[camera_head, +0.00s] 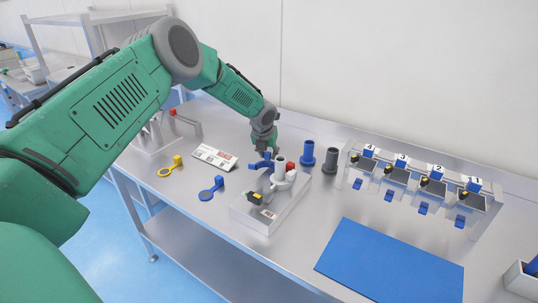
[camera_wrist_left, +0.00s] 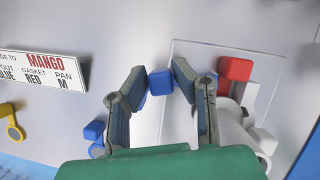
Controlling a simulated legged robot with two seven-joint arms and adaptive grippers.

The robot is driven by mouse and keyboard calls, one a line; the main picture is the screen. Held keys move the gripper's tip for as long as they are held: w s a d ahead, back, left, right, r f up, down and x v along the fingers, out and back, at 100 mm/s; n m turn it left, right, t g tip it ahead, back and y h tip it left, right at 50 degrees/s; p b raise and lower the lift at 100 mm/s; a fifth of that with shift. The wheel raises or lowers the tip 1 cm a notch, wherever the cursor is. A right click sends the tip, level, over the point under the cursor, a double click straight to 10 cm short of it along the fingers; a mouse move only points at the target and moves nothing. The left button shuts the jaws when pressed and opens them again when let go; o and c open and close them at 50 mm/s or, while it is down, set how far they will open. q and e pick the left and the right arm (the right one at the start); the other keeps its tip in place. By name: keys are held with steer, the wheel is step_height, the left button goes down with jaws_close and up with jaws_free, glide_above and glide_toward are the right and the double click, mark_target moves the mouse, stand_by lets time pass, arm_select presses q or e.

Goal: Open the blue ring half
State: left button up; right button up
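The blue ring half (camera_head: 262,163) sits at the left side of a white post fixture (camera_head: 281,175) on a pale base block (camera_head: 250,217). My left gripper (camera_head: 265,148) reaches down over it from above. More blue shows behind the right finger. A red block (camera_wrist_left: 235,68) sits beside the fixture, to the right of the fingers. My right gripper is not in view.
A loose blue ring part (camera_head: 211,190) and a yellow one (camera_head: 170,168) lie left of the fixture, near a label card (camera_head: 214,157). Blue (camera_head: 308,153) and dark (camera_head: 330,160) cylinders stand behind it. A dispenser rack (camera_head: 420,182) and blue mat (camera_head: 392,262) are right.

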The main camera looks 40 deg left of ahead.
arm_select(q)
steer(key=shift+o, duration=0.8)
steer(key=shift+a, duration=0.1)
steer(key=shift+r, duration=0.1)
steer(key=v, duration=1.1)
steer(key=shift+r, duration=0.2)
steer(key=shift+s+a, duration=0.1)
